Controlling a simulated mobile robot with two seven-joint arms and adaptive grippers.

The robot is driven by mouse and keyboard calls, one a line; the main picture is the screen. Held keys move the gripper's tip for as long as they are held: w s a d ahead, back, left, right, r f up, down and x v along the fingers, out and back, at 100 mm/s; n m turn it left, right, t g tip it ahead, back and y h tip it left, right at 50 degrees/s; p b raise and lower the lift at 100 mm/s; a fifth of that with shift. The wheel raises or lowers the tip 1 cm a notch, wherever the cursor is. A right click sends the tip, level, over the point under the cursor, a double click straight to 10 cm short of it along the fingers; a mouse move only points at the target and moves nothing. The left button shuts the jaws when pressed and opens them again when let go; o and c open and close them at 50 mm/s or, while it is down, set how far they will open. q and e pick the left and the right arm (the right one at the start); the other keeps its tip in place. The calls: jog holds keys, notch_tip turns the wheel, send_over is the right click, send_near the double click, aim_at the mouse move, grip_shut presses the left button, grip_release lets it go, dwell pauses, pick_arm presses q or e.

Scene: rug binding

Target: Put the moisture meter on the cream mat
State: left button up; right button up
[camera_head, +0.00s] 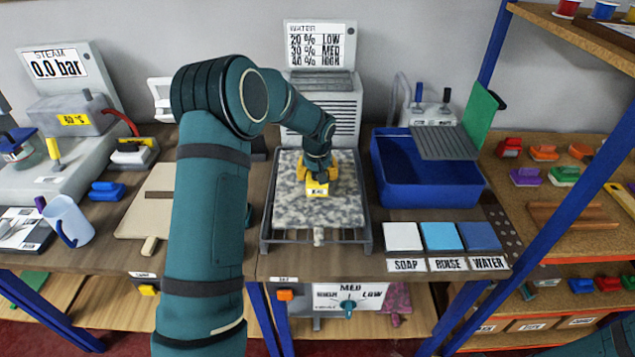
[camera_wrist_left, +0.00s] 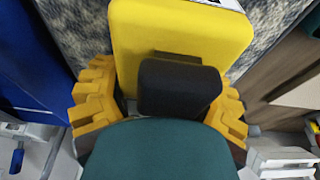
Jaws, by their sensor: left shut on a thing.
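The moisture meter (camera_head: 318,190) is a yellow block with a small label, over the speckled grey-and-cream rug on the middle rack. It also shows in the left wrist view as a yellow body (camera_wrist_left: 190,35) with a black part. My left gripper (camera_head: 316,172) is shut on the meter, its yellow fingers on either side of the black part in the wrist view. Whether the meter touches the rug, I cannot tell. A flat cream mat (camera_head: 134,222) lies on the bench to the left, partly hidden by my left arm. My right gripper is out of view.
The rug (camera_head: 345,210) lies on a grey rack (camera_head: 367,238). A blue tub (camera_head: 425,185) stands to its right, behind the soap, rinse and water pads (camera_head: 441,237). A light blue mug (camera_head: 69,220) stands left of the mat. A water-level sign (camera_head: 319,45) stands behind the rack.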

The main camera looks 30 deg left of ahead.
pick_arm(q)
jog(key=shift+f, duration=1.4)
jog(key=shift+f+b, duration=0.2)
jog(key=shift+b, duration=0.1)
jog(key=o, duration=1.4)
jog(key=shift+r, duration=0.1)
jog(key=shift+r, duration=0.1)
